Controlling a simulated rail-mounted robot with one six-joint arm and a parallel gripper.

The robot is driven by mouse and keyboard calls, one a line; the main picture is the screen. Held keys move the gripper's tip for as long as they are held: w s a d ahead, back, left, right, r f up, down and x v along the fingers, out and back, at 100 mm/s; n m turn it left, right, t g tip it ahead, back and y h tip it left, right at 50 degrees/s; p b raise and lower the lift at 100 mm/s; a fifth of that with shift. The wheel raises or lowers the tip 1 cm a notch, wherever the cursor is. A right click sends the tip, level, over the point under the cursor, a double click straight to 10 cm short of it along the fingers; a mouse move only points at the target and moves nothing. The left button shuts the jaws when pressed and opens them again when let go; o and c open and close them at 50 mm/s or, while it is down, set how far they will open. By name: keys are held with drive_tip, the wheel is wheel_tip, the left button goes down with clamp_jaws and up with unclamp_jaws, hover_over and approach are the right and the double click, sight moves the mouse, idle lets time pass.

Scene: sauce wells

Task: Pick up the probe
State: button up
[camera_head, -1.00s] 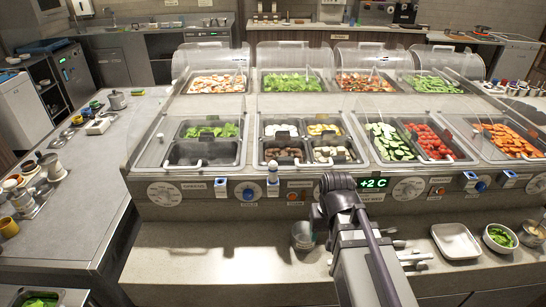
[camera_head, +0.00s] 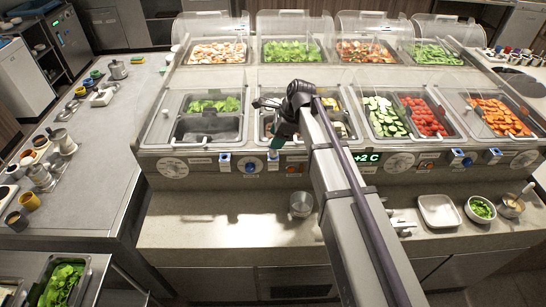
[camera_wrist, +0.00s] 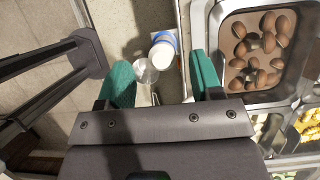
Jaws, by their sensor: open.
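My gripper (camera_head: 280,138) hangs over the front edge of the sauce wells, above a small blue-and-white holder (camera_head: 273,158) on the front panel. In the wrist view its two green fingers (camera_wrist: 161,68) are apart, with nothing gripped between them. A white round-topped piece (camera_wrist: 163,52) with a blue edge beside it lies below and between the fingers. It looks like the probe top in its holder, but I cannot tell for sure. The probe's lower part is hidden.
A metal cup (camera_head: 301,204) stands on the lower counter and a white tray (camera_head: 438,209) lies at right, next to a bowl of greens (camera_head: 481,209). A well of brown mushrooms (camera_wrist: 262,45) is right of the fingers.

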drive_tip(key=shift+a+f, duration=0.1)
drive_tip(key=shift+f, duration=0.15)
drive_tip(key=b+x, duration=0.4)
drive_tip(key=x, duration=0.1)
drive_tip(key=shift+w+d+f+b, duration=0.15)
drive_tip(key=shift+d+b, duration=0.1)
drive_tip(key=shift+b, duration=0.1)
drive_tip(key=shift+a, duration=0.15)
drive_tip(key=shift+r, duration=0.2)
drive_tip(key=c, duration=1.1)
wheel_tip(320, 180, up, 10)
drive_tip(key=p, duration=1)
drive_tip(key=shift+r+p, duration=0.15)
drive_tip(key=shift+p, duration=0.15)
